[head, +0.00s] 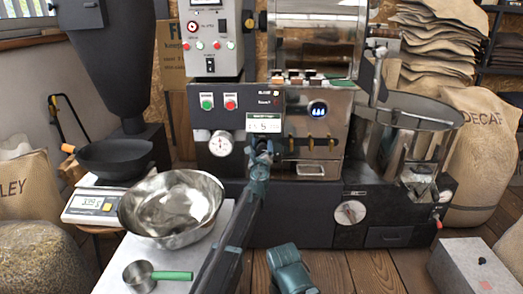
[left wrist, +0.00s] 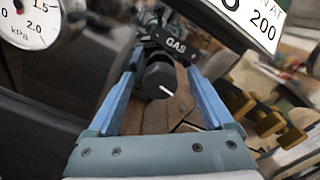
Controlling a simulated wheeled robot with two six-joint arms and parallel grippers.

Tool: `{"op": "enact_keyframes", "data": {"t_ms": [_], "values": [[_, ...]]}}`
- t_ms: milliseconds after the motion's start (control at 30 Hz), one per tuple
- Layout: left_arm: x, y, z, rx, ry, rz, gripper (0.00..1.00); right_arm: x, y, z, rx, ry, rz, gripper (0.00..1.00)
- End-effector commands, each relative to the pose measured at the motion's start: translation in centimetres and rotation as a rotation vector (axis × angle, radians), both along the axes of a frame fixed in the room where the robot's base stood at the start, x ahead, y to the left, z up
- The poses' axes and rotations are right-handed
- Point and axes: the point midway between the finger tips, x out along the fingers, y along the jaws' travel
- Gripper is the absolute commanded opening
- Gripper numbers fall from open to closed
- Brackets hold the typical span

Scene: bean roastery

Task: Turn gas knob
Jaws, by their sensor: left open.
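The gas knob (left wrist: 160,80) is black and round with a white pointer mark. It shows in the left wrist view under a black label reading GAS (left wrist: 176,45). My left gripper (left wrist: 164,62) is open, with one blue finger on each side of the knob; I cannot tell if either touches it. The fingers of my right gripper are not in view.
A pressure gauge (head: 221,143) sits left of the gripper, and several brass valves (left wrist: 265,115) sit to the right. A steel bowl (head: 172,207), a scale (head: 95,204) and a green-handled scoop (head: 140,276) are at the left. A cooling drum (head: 415,110) stands right.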

Motion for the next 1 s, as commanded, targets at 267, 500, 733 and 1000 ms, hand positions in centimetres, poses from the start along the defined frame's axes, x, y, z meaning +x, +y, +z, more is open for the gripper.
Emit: {"op": "enact_keyframes", "data": {"t_ms": [267,500,733,1000], "values": [[0.75,0.02,0.0,0.0,0.0,0.0,0.85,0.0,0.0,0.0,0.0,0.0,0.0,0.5],[0.73,0.02,0.0,0.0,0.0,0.0,0.55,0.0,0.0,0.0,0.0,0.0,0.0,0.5],[0.72,0.02,0.0,0.0,0.0,0.0,0.14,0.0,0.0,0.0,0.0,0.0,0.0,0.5],[0.72,0.04,-0.01,-0.014,0.001,0.001,0.0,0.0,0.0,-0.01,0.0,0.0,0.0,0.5]]}}
